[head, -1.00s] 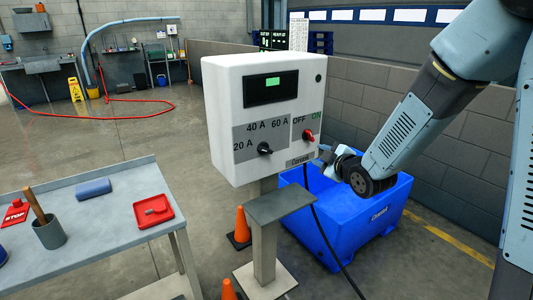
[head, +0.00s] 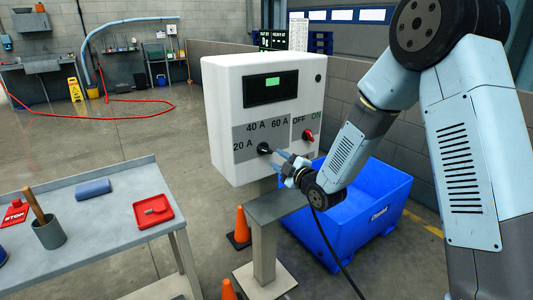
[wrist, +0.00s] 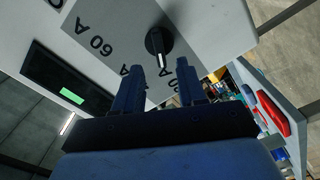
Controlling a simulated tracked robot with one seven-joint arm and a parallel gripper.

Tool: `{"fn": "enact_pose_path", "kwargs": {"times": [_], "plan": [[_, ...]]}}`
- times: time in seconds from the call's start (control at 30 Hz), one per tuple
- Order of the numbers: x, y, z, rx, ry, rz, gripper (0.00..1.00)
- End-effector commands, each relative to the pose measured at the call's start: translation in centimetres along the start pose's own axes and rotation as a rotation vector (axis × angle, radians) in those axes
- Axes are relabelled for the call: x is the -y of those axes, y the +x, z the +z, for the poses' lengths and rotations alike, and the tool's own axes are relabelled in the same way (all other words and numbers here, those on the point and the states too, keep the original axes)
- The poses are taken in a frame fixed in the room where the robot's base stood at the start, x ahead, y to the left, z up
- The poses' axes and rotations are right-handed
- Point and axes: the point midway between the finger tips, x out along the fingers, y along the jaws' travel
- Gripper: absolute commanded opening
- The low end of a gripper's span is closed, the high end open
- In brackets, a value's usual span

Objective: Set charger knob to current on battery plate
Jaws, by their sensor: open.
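The white charger box (head: 262,85) stands on a post, with a lit green display. Its black current knob (head: 264,148) sits on a grey panel marked 20 A, 40 A and 60 A. In the wrist view the knob (wrist: 157,42) is just beyond the fingertips. Its white pointer line faces down in that picture, roughly toward the partly hidden lower labels. My gripper (head: 279,155) is open and empty, just right of and slightly below the knob; its fingers (wrist: 157,74) straddle the knob's line, apart from it. No battery plate is readable in these views.
A red OFF/ON switch (head: 308,135) is right of the knob. A small grey shelf (head: 275,206) is below the box, and a blue bin (head: 370,222) is behind my arm. A black cable hangs below. A grey table (head: 100,225) with a red tray (head: 143,219) is at left.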

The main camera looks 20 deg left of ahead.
Motion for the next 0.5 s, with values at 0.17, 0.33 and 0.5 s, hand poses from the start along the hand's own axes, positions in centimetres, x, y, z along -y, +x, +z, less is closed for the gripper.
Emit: {"fn": "enact_pose_path", "kwargs": {"times": [0.17,0.33,0.5], "plan": [[0.0,3.2,0.0,0.0,0.0,0.0,0.4],[0.0,5.5,0.0,0.0,0.0,-0.001,0.4],[0.0,6.8,-0.1,-0.001,0.0,0.0,0.4]]}}
